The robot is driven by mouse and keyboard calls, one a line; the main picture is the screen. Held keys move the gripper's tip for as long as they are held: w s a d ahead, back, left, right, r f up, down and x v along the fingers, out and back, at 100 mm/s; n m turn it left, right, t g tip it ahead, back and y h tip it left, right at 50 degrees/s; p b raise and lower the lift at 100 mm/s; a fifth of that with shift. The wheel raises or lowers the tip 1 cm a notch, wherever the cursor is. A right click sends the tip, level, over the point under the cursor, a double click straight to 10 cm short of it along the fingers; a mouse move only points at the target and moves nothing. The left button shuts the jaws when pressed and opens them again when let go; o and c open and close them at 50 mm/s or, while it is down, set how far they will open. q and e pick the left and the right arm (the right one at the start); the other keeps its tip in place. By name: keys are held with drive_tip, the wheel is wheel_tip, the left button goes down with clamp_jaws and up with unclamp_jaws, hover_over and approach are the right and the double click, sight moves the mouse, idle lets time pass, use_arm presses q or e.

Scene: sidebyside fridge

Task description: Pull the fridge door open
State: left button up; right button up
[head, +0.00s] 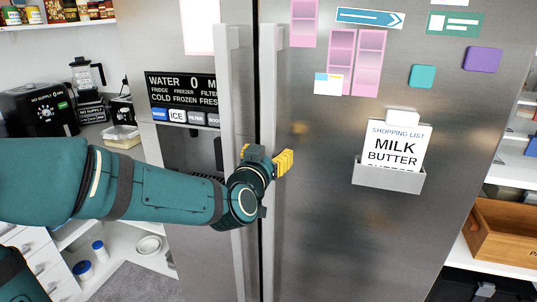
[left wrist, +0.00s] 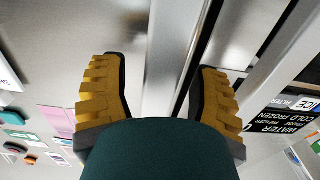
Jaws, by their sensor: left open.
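The steel side-by-side fridge has a right door (head: 330,220) and a left door (head: 150,50), both shut, each with a long vertical handle by the middle seam. My left gripper (head: 265,158) is open at the right door's handle (head: 268,90), with one yellow finger on each side of it. In the left wrist view the same handle (left wrist: 172,45) runs between the two spread fingers of the gripper (left wrist: 158,75). The left door's handle (head: 228,80) stands just beyond the finger on that side. Contact with the handle cannot be told. My right gripper is not in view.
A shopping list holder (head: 388,174), magnets and pink sheets are on the right door. The left door has a dispenser panel (head: 182,100). A counter with a black appliance (head: 40,108) stands at left. Shelves with a wooden crate (head: 505,230) stand at right.

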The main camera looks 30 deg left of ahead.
use_arm(q)
drive_tip(key=shift+w, duration=0.1)
clamp_jaws()
drive_tip(key=shift+s+d, duration=0.1)
drive_tip(key=shift+s, duration=0.1)
idle(0.4)
